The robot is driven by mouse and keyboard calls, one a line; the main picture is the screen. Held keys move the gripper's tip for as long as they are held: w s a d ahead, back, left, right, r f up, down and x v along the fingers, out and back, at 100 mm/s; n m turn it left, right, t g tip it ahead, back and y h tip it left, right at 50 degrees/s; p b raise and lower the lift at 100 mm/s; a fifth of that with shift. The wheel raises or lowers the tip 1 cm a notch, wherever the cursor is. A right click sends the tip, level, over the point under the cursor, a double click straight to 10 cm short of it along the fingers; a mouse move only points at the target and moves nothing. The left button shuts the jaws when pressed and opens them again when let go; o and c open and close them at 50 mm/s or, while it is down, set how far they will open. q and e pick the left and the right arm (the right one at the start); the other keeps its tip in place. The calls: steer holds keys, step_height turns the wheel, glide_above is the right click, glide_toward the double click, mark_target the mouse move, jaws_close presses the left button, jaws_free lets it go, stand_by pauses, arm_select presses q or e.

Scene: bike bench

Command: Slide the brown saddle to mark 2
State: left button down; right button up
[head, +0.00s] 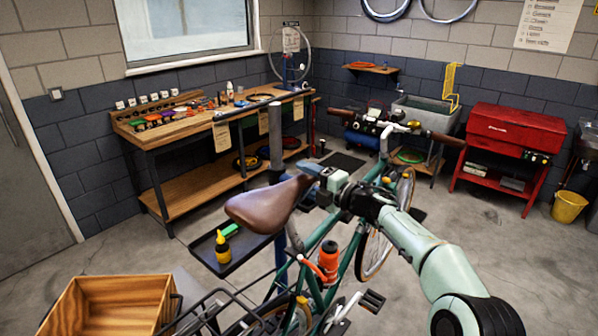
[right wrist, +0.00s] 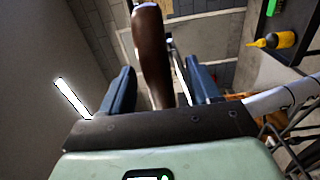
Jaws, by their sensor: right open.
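The brown saddle (head: 268,204) sits on the green bike (head: 318,258), which is held upright in a stand. Its nose points up and right. My right gripper (head: 314,172) is open at the saddle's nose. In the right wrist view, the narrow part of the saddle (right wrist: 152,60) shows between the two spread fingers (right wrist: 160,88), with gaps on both sides. The seat post (head: 294,238) shows below the saddle. I cannot make out any numbered mark on it. My left gripper is out of view.
A small dark tray (head: 208,262) with a yellow bottle (head: 222,246) is just left of the saddle. A wooden crate (head: 110,305) is at the lower left. The orange bottle (head: 329,256) sits on the frame. A workbench (head: 185,125) stands behind; open floor lies to the right.

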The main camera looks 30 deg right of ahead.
steer(key=shift+x, duration=1.2)
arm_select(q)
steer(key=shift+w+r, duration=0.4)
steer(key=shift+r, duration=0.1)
